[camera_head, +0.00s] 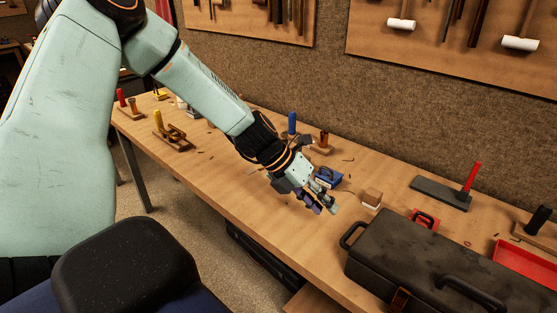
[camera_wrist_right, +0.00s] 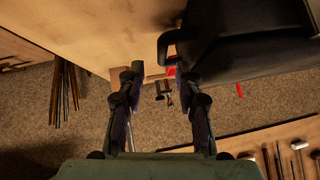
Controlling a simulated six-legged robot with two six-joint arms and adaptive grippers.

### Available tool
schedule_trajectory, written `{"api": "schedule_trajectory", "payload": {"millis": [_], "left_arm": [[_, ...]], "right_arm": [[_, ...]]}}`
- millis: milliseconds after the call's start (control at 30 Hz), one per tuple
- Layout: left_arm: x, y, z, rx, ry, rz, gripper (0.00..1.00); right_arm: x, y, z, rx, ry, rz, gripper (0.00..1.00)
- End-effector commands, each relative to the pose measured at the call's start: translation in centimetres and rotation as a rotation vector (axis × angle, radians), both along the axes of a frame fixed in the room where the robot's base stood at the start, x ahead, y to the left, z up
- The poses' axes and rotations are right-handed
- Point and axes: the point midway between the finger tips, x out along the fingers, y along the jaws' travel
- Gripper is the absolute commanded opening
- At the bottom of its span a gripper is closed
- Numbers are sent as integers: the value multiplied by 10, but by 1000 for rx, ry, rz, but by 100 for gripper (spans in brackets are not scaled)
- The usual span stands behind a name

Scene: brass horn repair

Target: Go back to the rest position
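My left arm comes in from the left in the head view and reaches down over the workbench (camera_head: 215,175). Its gripper (camera_head: 322,205) is above the bench top, left of the black toolbox (camera_head: 440,260). Its two fingers look apart, with nothing seen between them. My right gripper (camera_wrist_right: 157,75) shows in the right wrist view with its two fingers spread and nothing held. The corner and handle of the black toolbox (camera_wrist_right: 225,45) are beyond its right finger. The right gripper does not show clearly in the head view.
A blue tool (camera_head: 328,178) sits just behind the left gripper, with a small wooden block (camera_head: 372,198) to its right. A red-handled tool on a grey plate (camera_head: 440,193) and a red tray (camera_head: 525,263) lie farther right. A tool-hung wall stands behind the bench.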

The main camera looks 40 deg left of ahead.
Motion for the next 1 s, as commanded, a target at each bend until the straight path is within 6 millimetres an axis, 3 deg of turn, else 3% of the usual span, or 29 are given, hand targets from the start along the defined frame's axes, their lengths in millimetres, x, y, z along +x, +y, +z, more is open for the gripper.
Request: {"api": "schedule_trajectory", "payload": {"millis": [1000], "left_arm": [[-1,0,0,0,0,0,34]], "right_arm": [[-7,0,5,1,0,4,34]]}}
